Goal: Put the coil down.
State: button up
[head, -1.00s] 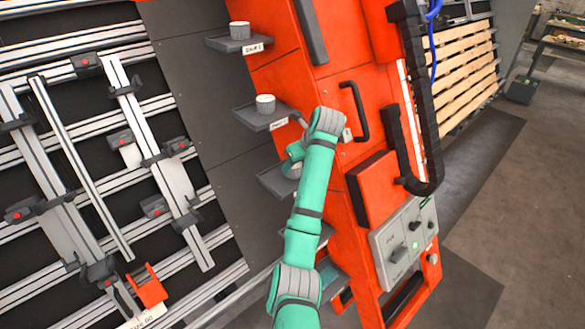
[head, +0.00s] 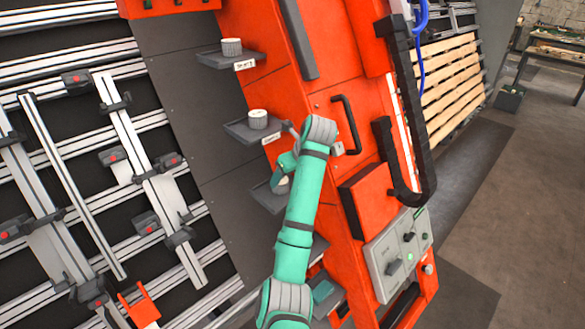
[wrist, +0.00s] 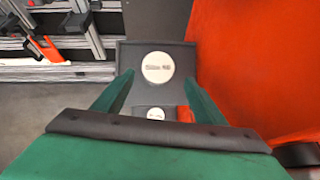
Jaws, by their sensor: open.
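A pale round coil (wrist: 158,67) with a printed top sits on a dark grey shelf (wrist: 185,55) in the wrist view. My gripper (wrist: 155,92) is open, its two green fingers apart on either side of the shelf's near part, with nothing clamped between them. A smaller white round piece (wrist: 155,113) shows between the fingers, partly cut off; I cannot tell what it is. In the head view my gripper (head: 284,168) is at the third shelf (head: 268,198), beside a pale coil (head: 283,182) that it partly hides.
Similar pale coils stand on the top shelf (head: 231,47) and the second shelf (head: 258,119). The orange machine (head: 330,110) with a black handle (head: 347,125) is close to the right of my arm. A rail frame (head: 130,150) stands to the left.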

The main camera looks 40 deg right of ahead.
jog(key=v, duration=0.6)
dwell(0.3)
jog(key=shift+v, duration=1.2)
jog(key=shift+d, duration=0.1)
